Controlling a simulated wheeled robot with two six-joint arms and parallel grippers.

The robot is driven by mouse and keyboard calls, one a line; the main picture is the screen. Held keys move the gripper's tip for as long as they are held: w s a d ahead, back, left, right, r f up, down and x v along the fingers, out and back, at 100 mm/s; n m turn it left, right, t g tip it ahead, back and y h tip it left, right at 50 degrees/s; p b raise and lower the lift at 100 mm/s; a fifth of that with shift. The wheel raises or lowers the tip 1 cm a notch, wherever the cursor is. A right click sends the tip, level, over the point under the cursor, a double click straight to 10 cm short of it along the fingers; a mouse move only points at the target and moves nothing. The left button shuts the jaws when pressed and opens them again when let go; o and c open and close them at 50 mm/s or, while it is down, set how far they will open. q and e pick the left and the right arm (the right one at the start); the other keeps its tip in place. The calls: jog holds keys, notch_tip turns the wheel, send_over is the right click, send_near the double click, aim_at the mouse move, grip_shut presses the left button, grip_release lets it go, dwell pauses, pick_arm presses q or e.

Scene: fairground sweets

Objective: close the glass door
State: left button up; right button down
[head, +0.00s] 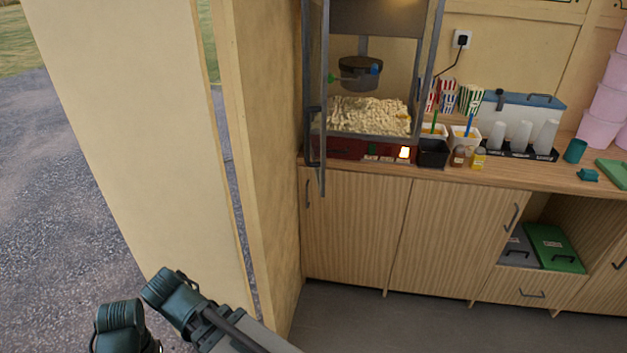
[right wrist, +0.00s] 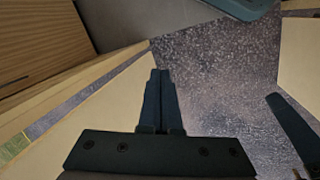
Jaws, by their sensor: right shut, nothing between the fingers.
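The popcorn machine (head: 362,118) stands on the counter at the upper middle of the head view. Its framed glass door (head: 323,170) stands open at the machine's left side, swung out toward me and seen nearly edge-on. A dark upright handle (head: 309,140) is on the door. Popcorn and a hanging kettle show through the open front. My right gripper (right wrist: 158,80) is shut and empty in the right wrist view, over gravel and cream panels, with no door near its fingers. My left gripper is out of view.
A cream wall post (head: 262,150) stands close left of the machine. Black cup holders, a sauce box (head: 433,153) and small jars (head: 478,158) crowd the counter to its right. The floor (head: 390,320) before the cupboards is clear.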

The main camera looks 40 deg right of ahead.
jog(key=w+d+r+t+h+b, duration=0.15)
jog(key=w+d+h, duration=0.25)
jog(key=w+d, duration=0.5)
pick_arm(q)
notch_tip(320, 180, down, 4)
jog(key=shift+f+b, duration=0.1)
jog(key=shift+b, duration=1)
pick_arm(e)
jog(key=w+d+r+t+h, duration=0.1)
jog(key=w+d+r+h, duration=0.3)
jog(key=d+r, duration=0.4)
jog(key=w+d+r+t+h, duration=0.1)
jog(key=w+d+r+h, duration=0.2)
jog(key=d+r+h, duration=0.3)
jog(key=d+r, duration=0.1)
jog(key=d, duration=0.4)
jog(key=shift+w+d+r+m+h, duration=0.3)
jog(key=shift+w+d+r, duration=0.05)
jog(key=shift+r, duration=0.05)
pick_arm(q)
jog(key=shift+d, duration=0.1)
pick_arm(e)
jog(key=shift+d+t, duration=0.1)
jog(key=shift+t, duration=0.15)
